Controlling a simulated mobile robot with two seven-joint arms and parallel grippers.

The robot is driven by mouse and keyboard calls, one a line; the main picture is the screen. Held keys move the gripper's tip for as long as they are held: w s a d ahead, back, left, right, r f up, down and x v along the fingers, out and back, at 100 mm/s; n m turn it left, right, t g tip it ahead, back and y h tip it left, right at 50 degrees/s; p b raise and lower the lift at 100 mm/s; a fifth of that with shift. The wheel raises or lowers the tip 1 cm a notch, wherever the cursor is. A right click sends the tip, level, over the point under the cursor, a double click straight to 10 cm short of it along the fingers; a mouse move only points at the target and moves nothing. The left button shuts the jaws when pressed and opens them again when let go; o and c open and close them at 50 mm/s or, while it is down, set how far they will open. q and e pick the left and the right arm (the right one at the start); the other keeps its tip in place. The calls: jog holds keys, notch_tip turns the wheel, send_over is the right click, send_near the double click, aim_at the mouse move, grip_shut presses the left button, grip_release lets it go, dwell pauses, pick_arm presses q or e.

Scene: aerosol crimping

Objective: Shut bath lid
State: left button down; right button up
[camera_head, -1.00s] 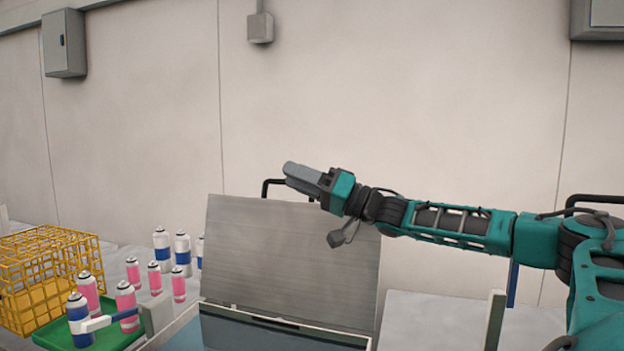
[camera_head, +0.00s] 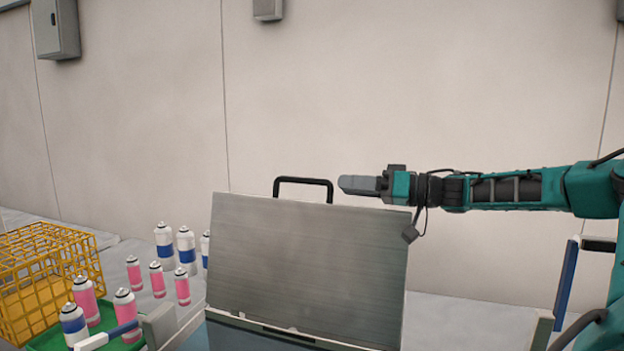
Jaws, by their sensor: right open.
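The bath lid (camera_head: 308,265) is a grey metal panel standing open, near upright, at the back of the bath (camera_head: 240,336). A black handle (camera_head: 303,182) rises from the lid's top edge. My right gripper (camera_head: 345,184) is open, just right of the handle and at about its height, above the lid's top edge. It looks apart from the handle, and I see nothing held in it. The dark bath surface shows only in part at the bottom of the view. My left gripper is not in view.
A yellow wire basket (camera_head: 88,243) stands at the left. A green tray (camera_head: 103,339) holds a few cans. Several pink cans (camera_head: 157,280) and blue-and-white cans (camera_head: 187,250) stand left of the lid. A plain wall (camera_head: 420,90) closes the back.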

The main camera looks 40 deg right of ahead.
aim_at(323, 184)
jog(key=shift+p+x, duration=0.35)
jog(key=shift+x, duration=3)
jog(key=shift+b+x, duration=0.35)
jog(key=shift+x, duration=0.75)
jog(key=shift+d, duration=0.1)
grip_shut()
